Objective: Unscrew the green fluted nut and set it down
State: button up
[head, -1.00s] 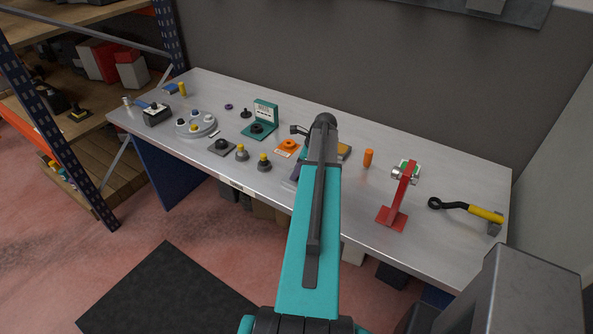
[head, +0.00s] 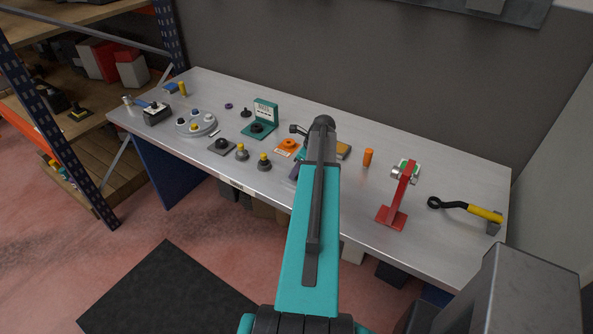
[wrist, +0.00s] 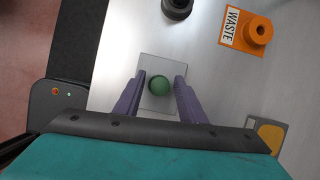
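In the wrist view a round green piece (wrist: 159,85), which looks like the green nut, sits over a pale grey rectangular plate (wrist: 152,62). Its flutes are too small to make out. The two purple fingers of my gripper (wrist: 160,79) are open, one on each side of the green piece. A gap shows between each finger and the piece. I cannot tell how high the fingertips are above it. In the head view my teal arm hides the nut and most of the gripper; only a bit of purple finger shows at the arm's left.
An orange WASTE fixture (wrist: 256,32) and a dark round knob piece (wrist: 177,7) lie beyond the plate. A yellow-and-grey block (wrist: 268,133) is at right. On the bench, a red stand (head: 398,200) and a yellow-handled wrench (head: 466,209) stand right of my arm.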

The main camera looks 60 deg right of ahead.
jog(key=shift+m+h, duration=0.3)
jog(key=shift+m, duration=0.5)
jog(key=c, duration=0.7)
jog(key=shift+o, duration=0.2)
jog(key=shift+n, duration=0.9)
jog(key=shift+n+y, duration=0.3)
jog(key=shift+y, duration=0.1)
jog(key=shift+n+y, duration=0.3)
jog(key=shift+n, duration=0.3)
